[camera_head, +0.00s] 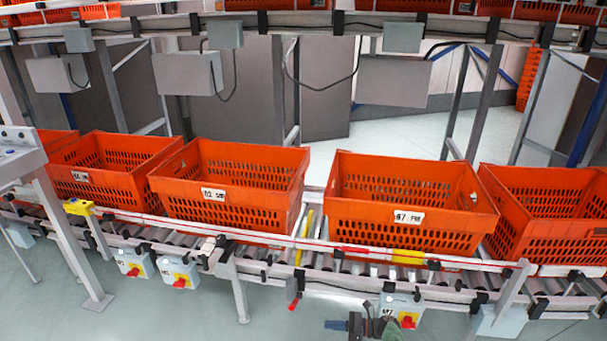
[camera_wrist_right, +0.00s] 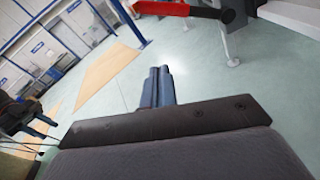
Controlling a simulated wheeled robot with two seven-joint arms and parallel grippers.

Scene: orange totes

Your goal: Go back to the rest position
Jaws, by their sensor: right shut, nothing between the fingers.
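My right gripper (camera_head: 337,325) shows at the bottom edge of the head view, in front of the conveyor and below the totes. In the right wrist view its two blue-grey fingers (camera_wrist_right: 158,87) lie together, shut with nothing between them, above pale floor.
Orange totes (camera_head: 412,242) stand in a row on the roller conveyor (camera_head: 160,232). Switch boxes with red knobs (camera_head: 180,283) hang on its near side. A red part (camera_wrist_right: 172,9) is at the top of the right wrist view. The floor (camera_wrist_right: 203,75) around the fingers looks clear.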

